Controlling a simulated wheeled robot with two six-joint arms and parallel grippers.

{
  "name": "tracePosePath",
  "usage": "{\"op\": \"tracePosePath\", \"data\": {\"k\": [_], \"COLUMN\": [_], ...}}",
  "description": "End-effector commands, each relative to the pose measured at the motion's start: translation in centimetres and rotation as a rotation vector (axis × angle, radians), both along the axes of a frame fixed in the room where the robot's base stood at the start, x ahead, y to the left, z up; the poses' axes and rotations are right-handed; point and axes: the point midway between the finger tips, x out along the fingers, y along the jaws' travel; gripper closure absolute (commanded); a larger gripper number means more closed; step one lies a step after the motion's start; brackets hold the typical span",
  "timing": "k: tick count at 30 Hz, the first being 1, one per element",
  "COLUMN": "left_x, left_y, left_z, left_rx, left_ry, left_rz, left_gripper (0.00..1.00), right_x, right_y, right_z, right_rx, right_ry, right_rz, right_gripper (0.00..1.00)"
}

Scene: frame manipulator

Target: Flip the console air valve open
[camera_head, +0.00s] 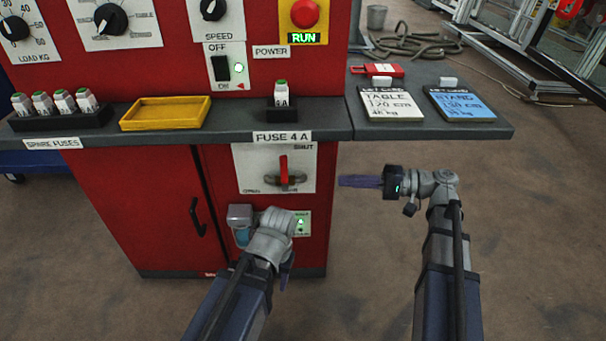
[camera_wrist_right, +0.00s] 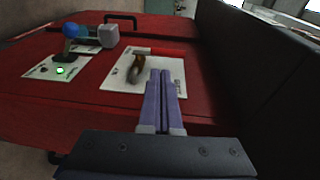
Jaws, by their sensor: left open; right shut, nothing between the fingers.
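The air valve is a red lever (camera_head: 284,168) on a white plate (camera_head: 246,158) on the console's red front, below the FUSE 4 A label. The lever points up toward the word SHUT. In the right wrist view the lever (camera_wrist_right: 165,51) and its metal body show on the plate (camera_wrist_right: 172,72). My right gripper (camera_head: 341,181) is shut and empty, to the right of the plate and apart from the lever. Its fingers (camera_wrist_right: 161,72) overlap the plate's edge in the wrist view. My left gripper (camera_head: 287,275) is open, low before the console, mostly hidden by its wrist.
A grey and blue air unit (camera_head: 240,215) and a panel with a green light (camera_head: 301,223) sit below the valve. The grey ledge (camera_head: 335,122) overhangs the valve, carrying a yellow tray (camera_head: 165,113), fuses and two cards. A cabinet door handle (camera_head: 198,217) is left. Floor at right is clear.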

Motion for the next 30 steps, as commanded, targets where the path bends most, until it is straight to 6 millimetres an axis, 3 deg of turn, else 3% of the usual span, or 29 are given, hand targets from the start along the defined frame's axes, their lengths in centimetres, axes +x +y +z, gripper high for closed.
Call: {"op": "tracePosePath", "data": {"k": [6,17,23,30], "left_x": [0.0,0.0,0.0,0.0], "left_y": [0.0,0.0,0.0,0.0], "left_z": [-0.4,-0.4,-0.4,-0.4], "left_rx": [0.0,0.0,0.0,0.0], "left_ry": [0.0,0.0,0.0,0.0], "left_rz": [0.001,0.001,0.001,0.001], "left_gripper": [0.5,0.5,0.5,0.5], "right_x": [0.4,0.5,0.8,1.8], "right_y": [-1.7,-1.5,0.8,5.6], "right_z": [1.2,1.3,1.2,1.2], "right_rx": [0.068,0.069,0.069,0.068], "right_ry": [-0.025,-0.026,-0.026,-0.026], "right_rz": [-0.025,-0.024,-0.021,-0.02], "right_gripper": [1.0,1.0,1.0,1.0]}}
